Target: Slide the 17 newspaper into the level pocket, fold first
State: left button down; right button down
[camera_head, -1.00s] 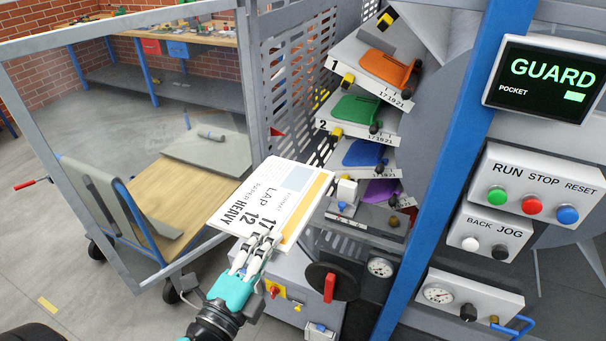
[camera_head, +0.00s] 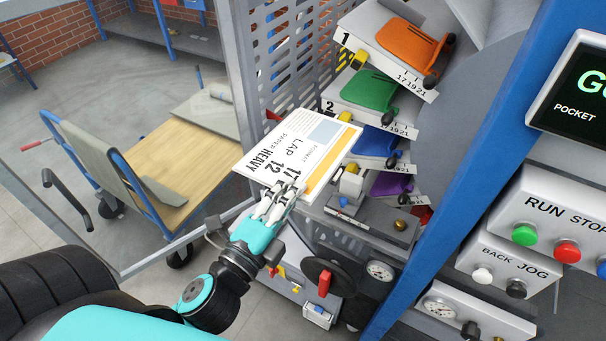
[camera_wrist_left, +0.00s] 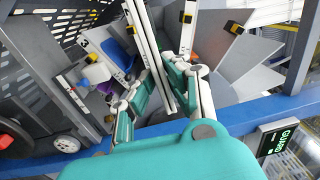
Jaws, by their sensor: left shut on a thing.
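The 17 newspaper (camera_head: 300,143) is a flat white folded paper with a yellow band and printed "17", "LAP 12", "PAPER HEAVY". My left gripper (camera_head: 278,200) is shut on its near edge. In the left wrist view the paper (camera_wrist_left: 150,50) shows edge-on between the fingers (camera_wrist_left: 160,100). Stacked pockets stand beyond its right side: orange (camera_head: 410,42) marked 1, green (camera_head: 365,92) marked 2, blue (camera_head: 376,142) and purple (camera_head: 392,184). The upper pockets slope; I cannot tell for sure which is level. The paper's far right corner overlaps the blue pocket's left side in view, contact unclear. My right gripper is out of view.
A perforated grey guard panel (camera_head: 290,50) stands behind the paper. A gauge (camera_head: 380,271) and red-handled wheel (camera_head: 324,282) sit below. A cart (camera_head: 165,160) stands at left behind a clear guard.

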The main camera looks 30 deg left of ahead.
aim_at(300, 178)
pick_arm(q)
jog(key=shift+w, duration=0.25)
jog(key=w, duration=0.1)
jog(key=w+p, duration=0.2)
jog(key=w, duration=0.1)
jog(key=shift+r+t, duration=0.3)
jog(key=shift+r, duration=0.05)
jog(key=w+p, duration=0.1)
jog(key=w, duration=0.4)
jog(key=w+p, duration=0.1)
jog(key=w, duration=0.4)
jog(key=shift+d+f, duration=0.15)
jog(key=shift+d, duration=0.05)
jog(key=w+b, duration=0.1)
jog(key=w, duration=0.4)
jog(key=w+f+b, duration=0.1)
jog(key=w, duration=0.4)
jog(key=w+f+b, duration=0.1)
jog(key=w, duration=0.4)
jog(key=shift+d, duration=0.25)
jog(key=shift+s+f+b, duration=0.1)
jog(key=shift+f+b, duration=0.2)
jog(key=shift+b, duration=0.15)
